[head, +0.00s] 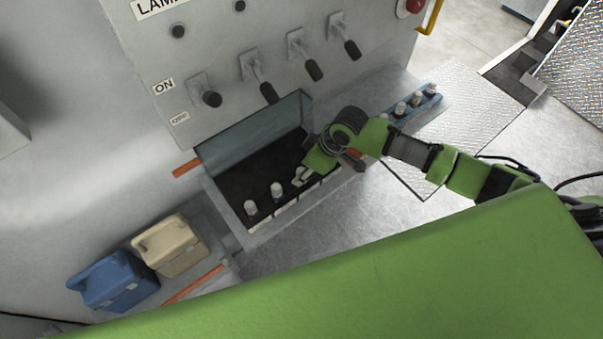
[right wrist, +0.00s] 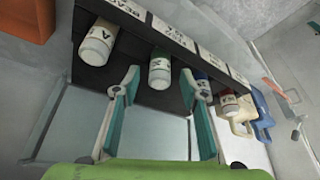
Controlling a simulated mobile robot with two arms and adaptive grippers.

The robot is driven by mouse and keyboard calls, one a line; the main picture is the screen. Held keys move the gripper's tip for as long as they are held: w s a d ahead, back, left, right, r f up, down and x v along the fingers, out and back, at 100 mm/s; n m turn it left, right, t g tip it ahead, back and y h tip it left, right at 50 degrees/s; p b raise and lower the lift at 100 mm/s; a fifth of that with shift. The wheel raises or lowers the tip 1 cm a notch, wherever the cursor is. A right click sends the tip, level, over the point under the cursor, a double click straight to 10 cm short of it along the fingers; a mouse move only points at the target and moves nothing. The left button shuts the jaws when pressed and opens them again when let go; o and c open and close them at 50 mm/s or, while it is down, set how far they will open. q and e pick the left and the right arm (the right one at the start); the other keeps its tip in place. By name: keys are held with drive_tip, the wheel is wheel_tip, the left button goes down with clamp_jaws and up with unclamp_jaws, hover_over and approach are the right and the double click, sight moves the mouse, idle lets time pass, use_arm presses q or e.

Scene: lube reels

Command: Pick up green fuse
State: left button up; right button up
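In the right wrist view, a white fuse with a green marking (right wrist: 160,70) stands in a black panel with labels. My right gripper (right wrist: 159,78) is open, its two teal-padded fingers spread with this fuse in the gap between their tips. I cannot tell whether either finger touches it. In the head view, my right gripper (head: 303,172) reaches into the open box from the right and hides part of the fuse row. My left gripper is not in view.
Other fuses stand in the row: one white (right wrist: 98,45), one partly behind a finger, and one with red (right wrist: 229,101). The open box (head: 245,238) has raised walls. A blue tray (head: 428,101) holds several fuses. Blue (head: 115,283) and beige (head: 170,247) cases sit left. Levers (head: 268,92) project above.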

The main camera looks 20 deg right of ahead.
drive_tip(key=shift+x, duration=1.1)
clamp_jaws()
drive_tip(key=shift+r, duration=0.15)
